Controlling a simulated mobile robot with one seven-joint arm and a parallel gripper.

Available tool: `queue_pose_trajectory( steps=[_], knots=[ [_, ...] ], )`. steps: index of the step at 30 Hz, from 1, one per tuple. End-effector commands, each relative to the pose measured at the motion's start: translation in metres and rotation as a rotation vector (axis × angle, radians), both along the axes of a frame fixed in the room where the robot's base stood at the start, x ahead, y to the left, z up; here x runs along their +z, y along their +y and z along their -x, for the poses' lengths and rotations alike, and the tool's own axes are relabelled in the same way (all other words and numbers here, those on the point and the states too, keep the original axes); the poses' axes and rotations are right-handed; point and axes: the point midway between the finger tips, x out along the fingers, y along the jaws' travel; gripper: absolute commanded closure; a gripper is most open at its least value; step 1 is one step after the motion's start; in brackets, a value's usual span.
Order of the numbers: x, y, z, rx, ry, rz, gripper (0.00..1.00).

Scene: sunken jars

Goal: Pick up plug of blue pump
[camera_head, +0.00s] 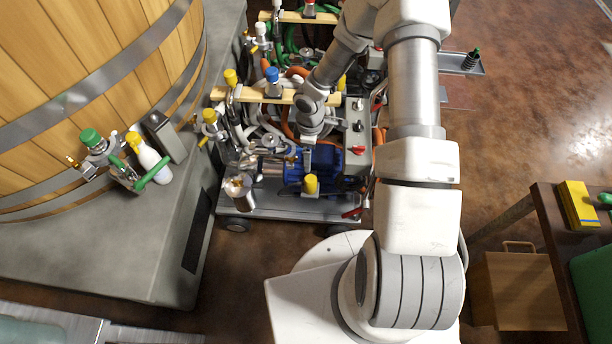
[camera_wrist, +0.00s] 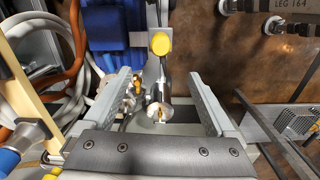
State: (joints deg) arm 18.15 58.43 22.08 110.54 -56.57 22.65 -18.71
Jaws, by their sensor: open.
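The blue pump (camera_head: 325,162) sits on a low metal cart in the head view, partly behind my arm. Its blue body also shows at the top left of the wrist view (camera_wrist: 115,22). A yellow-capped fitting (camera_head: 311,184) stands in front of it; in the wrist view the cap (camera_wrist: 159,43) is just beyond my fingertips. I cannot make out which part is the plug. My gripper (camera_wrist: 157,80) is open and empty, above the cart. A metal cup (camera_head: 238,192) shows between the fingers in the wrist view (camera_wrist: 160,108).
Hoses and a wooden bar (camera_head: 262,95) crowd the cart behind the pump. A control box (camera_head: 358,145) with red handles stands to its right. A wooden vat (camera_head: 85,75) on a concrete base is at left.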

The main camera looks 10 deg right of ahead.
Motion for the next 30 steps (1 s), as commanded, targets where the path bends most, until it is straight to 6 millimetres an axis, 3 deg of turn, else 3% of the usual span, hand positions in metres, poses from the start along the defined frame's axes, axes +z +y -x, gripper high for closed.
queue_pose_trajectory(
  steps=[15,25,30],
  knots=[
    [-0.101,0.001,0.001,0.003,0.002,-0.002,0.09],
    [-0.129,0.001,0.001,0.002,0.001,-0.002,0.09],
    [-0.157,0.002,0.001,0.0,0.003,-0.003,0.09]
  ],
)
